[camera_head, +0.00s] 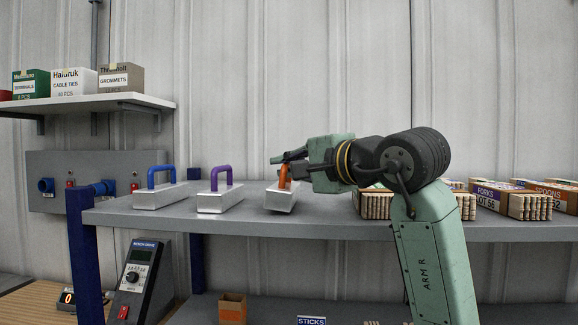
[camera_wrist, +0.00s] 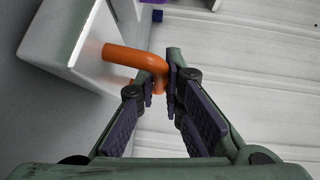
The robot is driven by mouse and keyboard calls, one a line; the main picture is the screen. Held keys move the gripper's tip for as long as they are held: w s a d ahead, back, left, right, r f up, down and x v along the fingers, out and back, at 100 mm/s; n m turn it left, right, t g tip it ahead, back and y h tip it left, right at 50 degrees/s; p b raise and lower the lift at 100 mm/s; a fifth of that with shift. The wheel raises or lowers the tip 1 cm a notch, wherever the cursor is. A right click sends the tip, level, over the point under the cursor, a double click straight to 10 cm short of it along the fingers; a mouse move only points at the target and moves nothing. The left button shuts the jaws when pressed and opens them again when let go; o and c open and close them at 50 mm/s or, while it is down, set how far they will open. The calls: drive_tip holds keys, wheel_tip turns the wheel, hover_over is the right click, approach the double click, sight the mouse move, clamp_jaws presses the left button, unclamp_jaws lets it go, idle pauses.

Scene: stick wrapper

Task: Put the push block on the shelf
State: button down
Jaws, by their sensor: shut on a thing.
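Three push blocks, white metal bars with arched handles, are on the grey shelf (camera_head: 330,226). The orange-handled push block (camera_head: 281,201) is in the middle of the head view, right of the others. My gripper (camera_head: 283,170) is shut on its orange handle. In the wrist view the fingertips of my gripper (camera_wrist: 163,85) close on the handle (camera_wrist: 128,58), with the white block (camera_wrist: 70,42) at upper left. I cannot tell whether the block touches the shelf. The purple-handled block (camera_head: 219,200) and the blue-handled block (camera_head: 160,195) stand to the left.
Bundles of wooden sticks and boxes (camera_head: 500,200) stand on the shelf at right, behind my arm. A higher wall shelf (camera_head: 80,103) at upper left holds several cartons. A dark meter device (camera_head: 140,280) stands below at left. Bare shelf lies between the blocks.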

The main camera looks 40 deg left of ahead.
drive_tip(key=shift+f, duration=0.15)
drive_tip(key=c, duration=1.6)
unclamp_jaws()
drive_tip(key=shift+c, duration=0.2)
drive_tip(key=shift+d+f, duration=0.1)
